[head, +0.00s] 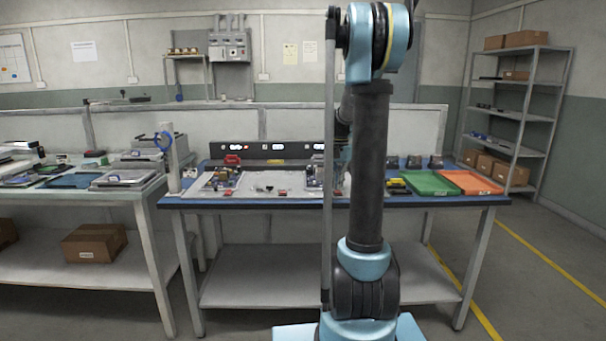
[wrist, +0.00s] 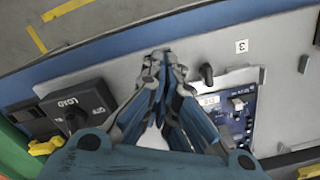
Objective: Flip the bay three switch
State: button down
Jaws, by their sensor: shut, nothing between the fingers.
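In the wrist view, my gripper (wrist: 162,58) is shut and empty, its fingertips together above a light grey panel (wrist: 215,47). A small white label reading 3 (wrist: 241,46) is on the panel, right of the fingertips. A short black upright piece (wrist: 206,73), possibly the bay three switch, stands just right of the fingertips, apparently apart from them. A blue circuit board (wrist: 240,120) lies beside it, partly behind my fingers. Another black piece (wrist: 303,63) is at the right. In the head view, my arm hides the gripper and this part of the bench.
A black box marked LOAD (wrist: 75,108) with a knob is left of my fingers. In the head view, the blue bench (head: 450,200) carries a green tray (head: 430,184), an orange tray (head: 470,182) and a dark panel with displays (head: 262,151) along its back.

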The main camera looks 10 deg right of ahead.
jog(key=shift+f, duration=1)
dwell(0.8)
jog(key=shift+r, duration=3.5)
jog(key=shift+s, duration=0.15)
jog(key=s+a+f+n+t, duration=0.1)
jog(key=s+a+n, duration=0.15)
jog(key=s, duration=0.75)
jog(key=s+a+f+n, duration=0.1)
jog(key=s+a, duration=0.2)
jog(key=s, duration=0.7)
jog(key=s+a+f+n, duration=0.1)
jog(key=s+f+n, duration=0.1)
jog(key=s+f, duration=0.4)
jog(key=s+a+f+n+t, duration=0.1)
jog(key=s+f, duration=0.4)
jog(key=s, duration=0.5)
jog(key=shift+f+n, duration=0.35)
